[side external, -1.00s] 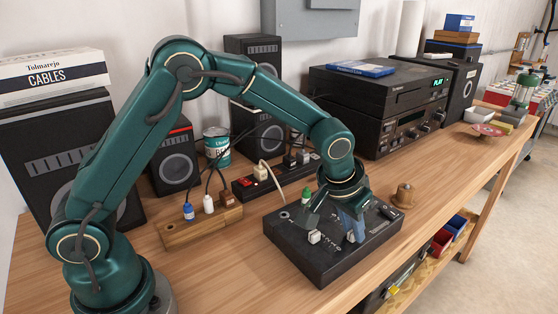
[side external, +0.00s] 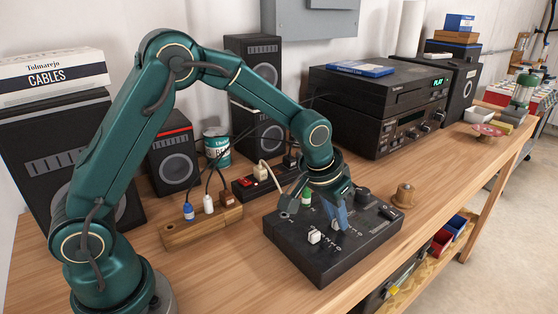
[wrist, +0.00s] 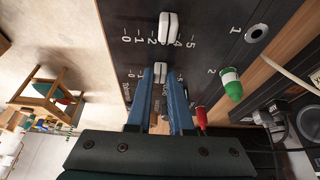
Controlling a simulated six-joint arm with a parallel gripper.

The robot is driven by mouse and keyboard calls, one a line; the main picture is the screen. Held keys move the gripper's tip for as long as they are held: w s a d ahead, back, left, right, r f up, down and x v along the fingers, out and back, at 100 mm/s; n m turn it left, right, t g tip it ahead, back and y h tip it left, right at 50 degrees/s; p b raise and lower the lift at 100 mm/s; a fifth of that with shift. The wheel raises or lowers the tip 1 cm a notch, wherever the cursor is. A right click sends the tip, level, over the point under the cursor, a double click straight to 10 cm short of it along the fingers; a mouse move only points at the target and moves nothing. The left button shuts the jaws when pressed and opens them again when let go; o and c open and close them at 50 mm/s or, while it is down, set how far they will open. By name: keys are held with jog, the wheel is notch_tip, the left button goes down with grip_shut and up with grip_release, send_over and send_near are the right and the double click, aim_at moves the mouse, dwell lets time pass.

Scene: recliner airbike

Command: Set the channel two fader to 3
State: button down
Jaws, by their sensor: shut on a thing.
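The black mixer box (side external: 300,262) lies on the bench with channel rows marked 0 to 5. My gripper (side external: 338,222) is over it, its blue fingers pointing down. In the wrist view my gripper (wrist: 168,78) is shut on the white channel two fader cap (wrist: 159,72). The fingers hide much of that scale. The 0 shows left of the cap and a 4 right of it; I cannot read the exact mark. The channel one fader cap (wrist: 168,28) stands between its 2 and 4 marks; it also shows white in the side view (side external: 314,237).
A green plug (wrist: 230,84) sits in the channel 2 jack, with a red plug (wrist: 201,118) lower down. A wooden block with cables (side external: 202,226) and a power strip (side external: 258,182) stand behind the mixer. A wooden knob (side external: 403,196) stands to its right.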

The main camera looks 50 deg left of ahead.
aim_at(327, 233)
jog(key=c, duration=0.8)
grip_release()
jog(key=shift+v, duration=2.6)
